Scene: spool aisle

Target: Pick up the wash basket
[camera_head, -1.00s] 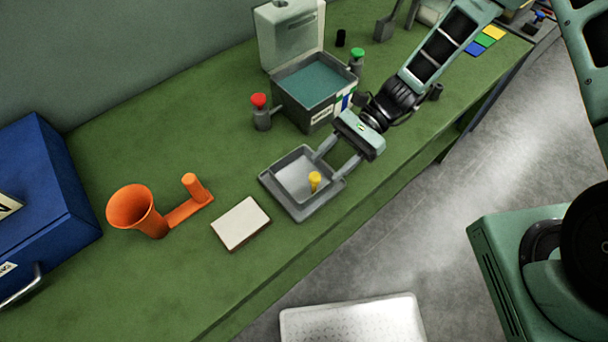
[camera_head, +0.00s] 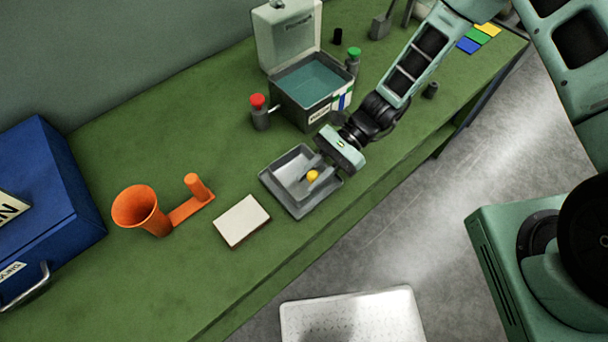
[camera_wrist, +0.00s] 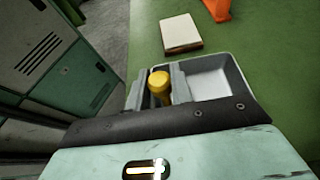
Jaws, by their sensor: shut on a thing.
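The wash basket (camera_head: 313,176) shows as a round yellow knob inside a shallow grey tray (camera_head: 294,207) on the green bench; its lower part is hidden. My gripper (camera_head: 311,173) reaches down over the tray from the upper right. In the wrist view, the yellow knob (camera_wrist: 159,82) stands between the two grey fingers of my gripper (camera_wrist: 162,90), which are shut on it. The knob looks upright and still within the tray's outline. I cannot tell whether the basket touches the tray floor.
A grey tank (camera_head: 317,84) of teal liquid with a raised lid stands behind the tray, with red-topped (camera_head: 258,106) and green-topped (camera_head: 353,60) pieces beside it. A white-topped block (camera_head: 241,221), an orange funnel piece (camera_head: 141,210) and a blue box (camera_head: 42,205) lie left. Bare bench lies between.

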